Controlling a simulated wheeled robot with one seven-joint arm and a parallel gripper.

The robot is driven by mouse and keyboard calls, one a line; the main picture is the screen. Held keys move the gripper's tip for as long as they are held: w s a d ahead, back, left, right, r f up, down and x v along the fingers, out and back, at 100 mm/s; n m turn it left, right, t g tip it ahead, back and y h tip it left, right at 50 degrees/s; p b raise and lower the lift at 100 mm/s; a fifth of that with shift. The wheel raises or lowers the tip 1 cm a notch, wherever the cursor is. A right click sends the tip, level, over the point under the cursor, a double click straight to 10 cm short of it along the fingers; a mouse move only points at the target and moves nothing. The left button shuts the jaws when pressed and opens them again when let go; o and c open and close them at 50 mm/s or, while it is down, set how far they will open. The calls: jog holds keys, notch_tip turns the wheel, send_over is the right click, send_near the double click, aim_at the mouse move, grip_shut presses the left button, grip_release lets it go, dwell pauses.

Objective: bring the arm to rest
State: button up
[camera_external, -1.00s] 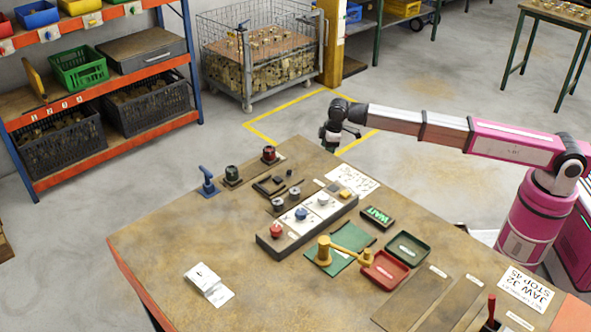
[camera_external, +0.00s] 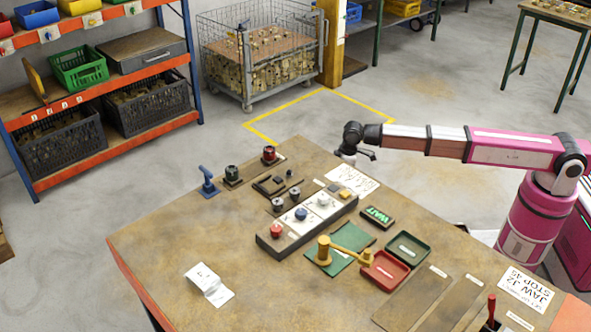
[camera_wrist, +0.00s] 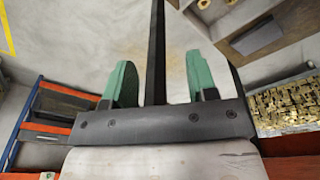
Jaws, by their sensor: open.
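My gripper (camera_external: 366,154) is at the end of my pink and grey arm, above the far right edge of the brown workbench (camera_external: 185,240). In the wrist view its two green fingers (camera_wrist: 160,82) stand wide apart with nothing between them. The gripper touches nothing that I can see. On the bench below and left of it is a grey control box (camera_external: 311,222) with a red and a blue knob on top. A lit green WAIT sign (camera_external: 378,216) sits right of the box.
A yellow mallet-like tool (camera_external: 345,249) lies on a green cloth near a red tray (camera_external: 384,271) and a green tray (camera_external: 408,248). A wire cage of brass parts (camera_external: 262,60) and a shelf rack (camera_external: 95,90) stand behind.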

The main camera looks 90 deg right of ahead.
jog(key=w+d+r, duration=0.3)
jog(key=w+r, duration=0.2)
jog(key=r, duration=0.2)
jog(key=w+d+r+n, duration=0.1)
jog(key=w+d+r, duration=0.3)
jog(key=w+r, duration=0.1)
jog(key=shift+w+r+t, duration=0.3)
jog(key=shift+w+r, duration=0.1)
jog(key=shift+r, duration=0.45)
jog(key=shift+s, duration=0.1)
